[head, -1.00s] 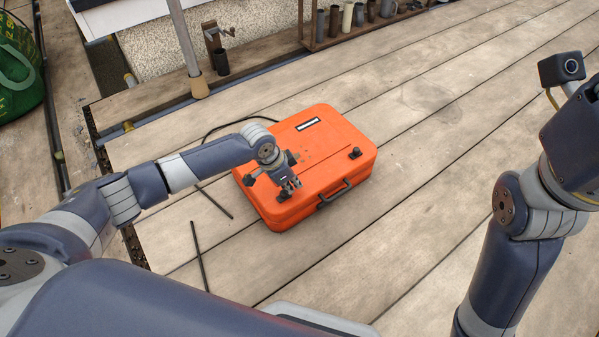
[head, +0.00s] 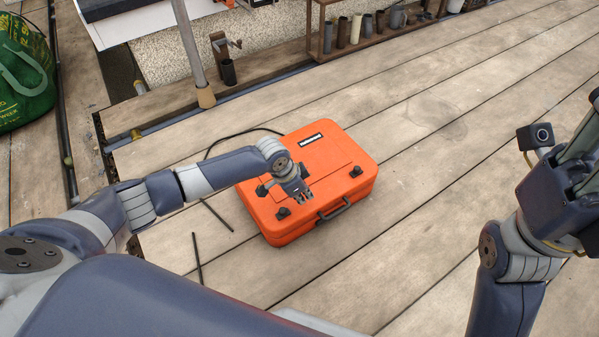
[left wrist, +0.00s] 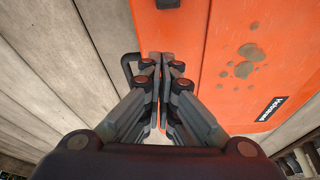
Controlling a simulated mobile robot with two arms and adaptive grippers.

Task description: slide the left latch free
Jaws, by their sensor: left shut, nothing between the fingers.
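The orange case (head: 330,165) lies flat on the planks, its lid shut. The left latch (head: 283,213) is a dark knob at the case's front edge. My left gripper (head: 302,199) is shut and empty over the front of the lid, just right of and behind the left latch. I cannot tell whether it touches. In the left wrist view its closed fingers (left wrist: 160,62) hide part of the case. My right gripper (head: 588,160) is cut off at the right edge.
The case's handle (head: 334,211) sticks out in front, between the latches. Dark rods (head: 197,258) lie left of the case. A wooden rack (head: 372,38) with several cylinders stands at the back. The planks to the right are clear.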

